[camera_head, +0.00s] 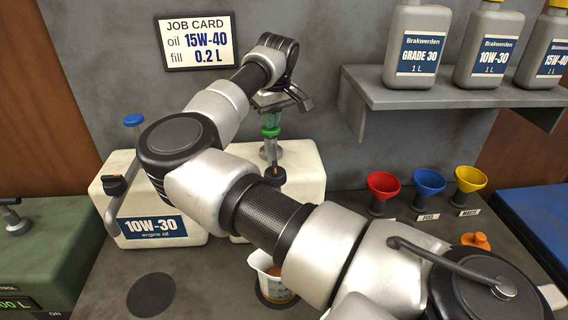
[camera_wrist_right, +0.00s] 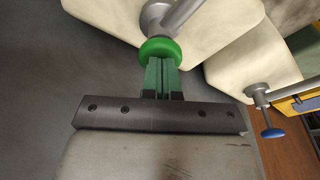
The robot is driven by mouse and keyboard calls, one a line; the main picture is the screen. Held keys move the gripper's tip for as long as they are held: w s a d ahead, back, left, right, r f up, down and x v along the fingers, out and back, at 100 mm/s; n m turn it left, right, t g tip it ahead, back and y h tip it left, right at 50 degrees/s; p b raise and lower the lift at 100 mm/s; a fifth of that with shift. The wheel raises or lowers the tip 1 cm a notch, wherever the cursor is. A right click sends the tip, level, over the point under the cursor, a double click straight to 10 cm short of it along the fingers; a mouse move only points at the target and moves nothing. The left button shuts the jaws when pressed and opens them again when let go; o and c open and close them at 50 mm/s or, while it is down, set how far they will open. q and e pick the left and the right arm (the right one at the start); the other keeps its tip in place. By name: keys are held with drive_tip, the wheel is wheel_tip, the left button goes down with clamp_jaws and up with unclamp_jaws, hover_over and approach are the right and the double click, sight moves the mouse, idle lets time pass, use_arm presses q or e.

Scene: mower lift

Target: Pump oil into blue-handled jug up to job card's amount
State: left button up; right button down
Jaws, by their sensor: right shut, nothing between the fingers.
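The job card (camera_head: 196,41) on the wall reads oil 15W-40, fill 0.2 L. A pale oil can behind my right arm carries a green-topped pump (camera_head: 270,131); its label is hidden. My right gripper (camera_head: 271,113) is shut and empty, right over that pump's top. In the wrist view its fingertips (camera_wrist_right: 161,64) meet the green knob (camera_wrist_right: 160,49) or hover just above it; I cannot tell which. A white jug (camera_head: 268,272) with amber showing stands below, partly behind my arm; its handle is hidden. My left gripper is out of view.
A can labelled 10W-30 (camera_head: 152,228) with a blue-topped pump (camera_head: 133,120) stands at left. A shelf (camera_head: 450,94) holds several bottles. Red (camera_head: 383,184), blue (camera_head: 428,181) and yellow (camera_head: 470,178) funnels stand at right. A dark round pad (camera_head: 151,295) is bare.

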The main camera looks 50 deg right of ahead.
drive_tip(key=shift+f, duration=0.1)
drive_tip(key=shift+r+p, duration=1.9)
drive_tip(key=shift+r, duration=1.6)
drive_tip(key=shift+f, duration=0.2)
drive_tip(key=shift+f+b, duration=2.6)
drive_tip(key=shift+f, duration=0.75)
drive_tip(key=shift+r, duration=0.1)
drive_tip(key=shift+r+p, duration=1.95)
drive_tip(key=shift+r, duration=1.5)
